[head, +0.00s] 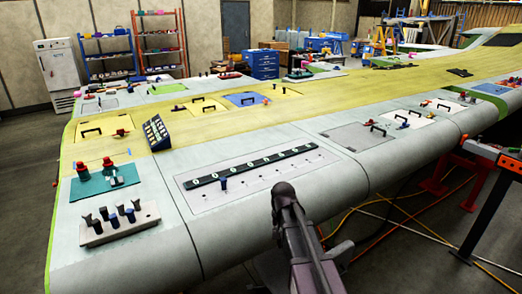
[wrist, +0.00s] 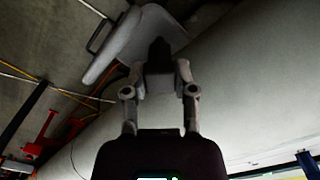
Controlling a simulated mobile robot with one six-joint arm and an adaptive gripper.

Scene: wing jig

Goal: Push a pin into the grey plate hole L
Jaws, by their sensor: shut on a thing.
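The grey plate (head: 210,203) lies on the near wing panel, with a row of small holes along a black strip (head: 210,176) with round pale marks. The hole letters are too small to read, so I cannot tell which is L. My gripper (head: 283,190) is at the plate's near edge, seen from behind. In the wrist view my gripper (wrist: 160,78) is shut on a dark pin (wrist: 159,52). Its tip is not clear, and the wing below is dim.
A pale block (head: 93,238) at the front left holds several black and blue pins. A teal mat (head: 95,186) with red-topped things lies behind it. A dark tilted box (head: 157,132) stands beyond the plate. Red trestle parts (head: 470,200) and cables are at the right.

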